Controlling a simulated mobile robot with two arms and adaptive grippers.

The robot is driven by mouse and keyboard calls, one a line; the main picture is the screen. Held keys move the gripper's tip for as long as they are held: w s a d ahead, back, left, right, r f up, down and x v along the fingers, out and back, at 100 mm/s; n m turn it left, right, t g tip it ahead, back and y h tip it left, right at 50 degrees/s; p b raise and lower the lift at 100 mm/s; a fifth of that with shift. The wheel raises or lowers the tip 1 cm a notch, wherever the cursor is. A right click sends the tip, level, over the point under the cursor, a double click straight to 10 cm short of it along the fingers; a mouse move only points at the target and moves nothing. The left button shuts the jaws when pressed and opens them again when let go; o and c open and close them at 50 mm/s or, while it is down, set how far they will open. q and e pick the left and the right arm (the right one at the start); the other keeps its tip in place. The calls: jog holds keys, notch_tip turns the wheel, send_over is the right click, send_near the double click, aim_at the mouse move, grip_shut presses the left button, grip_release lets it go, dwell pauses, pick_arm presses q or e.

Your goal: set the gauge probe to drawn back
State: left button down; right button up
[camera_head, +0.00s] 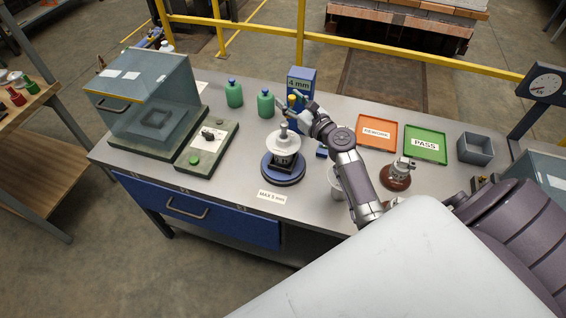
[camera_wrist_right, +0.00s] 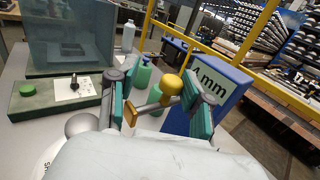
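The gauge is a blue upright block marked "4 mm" (camera_head: 301,80) at the back of the bench. It also shows in the right wrist view (camera_wrist_right: 224,74). In the right wrist view the gripper (camera_wrist_right: 158,98) looks open, and I cannot tell if a finger touches the knob. My left gripper is not in view.
Green bottles (camera_head: 265,104) stand to the left. A glass-covered box (camera_head: 150,95) and a green-knobbed panel (camera_head: 207,150) are farther left. Orange (camera_head: 377,132) and green (camera_head: 425,144) trays lie right.

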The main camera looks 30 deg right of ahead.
jog(key=s+b, duration=0.3)
jog(key=s, duration=1.1)
jog(key=s+a+f+n+g+y, duration=0.2)
jog(key=s+a+f+n+g, duration=0.1)
jog(key=a+n, duration=0.4)
jog(key=s+a+f+n+g+y, duration=0.2)
jog(key=a+f+n, duration=0.4)
jog(key=n, duration=0.6)
jog(key=s+a+g, duration=0.1)
jog(key=a+g, duration=0.1)
jog(key=shift+s+a+n+g+y, duration=0.2)
jog(key=shift+a+n+g+y, duration=0.05)
jog(key=shift+n+g+y, duration=0.05)
jog(key=w+d+r+m+t+h, duration=0.2)
jog(key=w+d+r+m+t, duration=0.25)
jog(key=d+m, duration=0.5)
jog(key=w+d+r+m+t+h, duration=0.3)
jog(key=d+r+m, duration=0.2)
jog(key=d+m, duration=0.4)
jog(key=shift+m, duration=0.55)
jog(key=w, duration=0.4)
jog(key=w+a+p, duration=0.1)
jog(key=w, duration=0.3)
jog(key=w+a, duration=0.1)
jog(key=w, duration=0.3)
jog(key=shift+a+f+p, duration=0.2)
jog(key=shift+a+p, duration=0.05)
jog(key=shift+p, duration=0.1)
jog(key=shift+w+a, duration=0.1)
jog(key=shift+w, duration=0.6)
